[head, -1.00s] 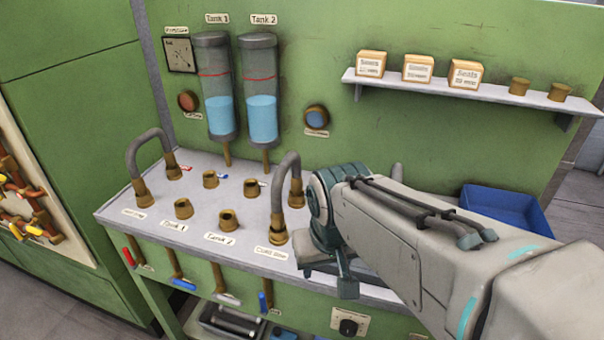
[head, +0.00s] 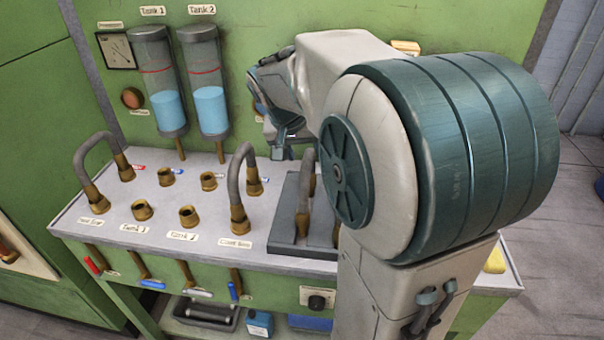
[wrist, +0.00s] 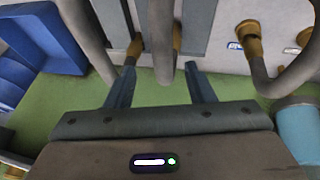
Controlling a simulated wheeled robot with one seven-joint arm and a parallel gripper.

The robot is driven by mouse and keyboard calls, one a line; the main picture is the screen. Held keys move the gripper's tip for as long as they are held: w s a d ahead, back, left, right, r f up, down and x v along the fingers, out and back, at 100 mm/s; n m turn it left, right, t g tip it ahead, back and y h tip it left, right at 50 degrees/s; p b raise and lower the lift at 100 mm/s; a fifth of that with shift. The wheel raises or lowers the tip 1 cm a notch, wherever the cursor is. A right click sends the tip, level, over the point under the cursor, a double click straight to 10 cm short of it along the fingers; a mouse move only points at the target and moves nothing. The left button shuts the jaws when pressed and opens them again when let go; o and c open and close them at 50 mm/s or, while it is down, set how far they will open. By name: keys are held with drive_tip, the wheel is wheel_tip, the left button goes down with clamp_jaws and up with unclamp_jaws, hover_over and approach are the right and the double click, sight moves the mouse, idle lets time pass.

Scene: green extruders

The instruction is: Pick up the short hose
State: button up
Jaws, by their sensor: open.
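Two grey hoses show at the dark tray (head: 285,225) in the wrist view. One grey hose (wrist: 162,40), with brass ends, is in the middle, and a longer-looking grey hose (wrist: 88,35) is to its left. I take the middle one as the short hose, but cannot compare full lengths. My gripper (wrist: 160,68) is open and empty, with its fingertips on either side of the middle hose's near bend. Contact cannot be told. In the head view my gripper (head: 282,152) is above the bench's back, beside the tray; my arm hides part of the tray.
A fitted hose (head: 243,170) stands left of the tray, and another (head: 95,150) at the bench's left end. Several brass ports lie between them. Tank 1 (head: 160,90) and Tank 2 (head: 208,90) hang on the back wall. A blue bin (wrist: 40,40) shows in the wrist view.

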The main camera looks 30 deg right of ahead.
sight(309, 168)
drive_tip(key=shift+a+p+x, duration=0.2)
drive_tip(key=shift+p+x, duration=0.4)
drive_tip(key=shift+x, duration=2.95)
drive_tip(key=shift+s, duration=0.15)
clamp_jaws()
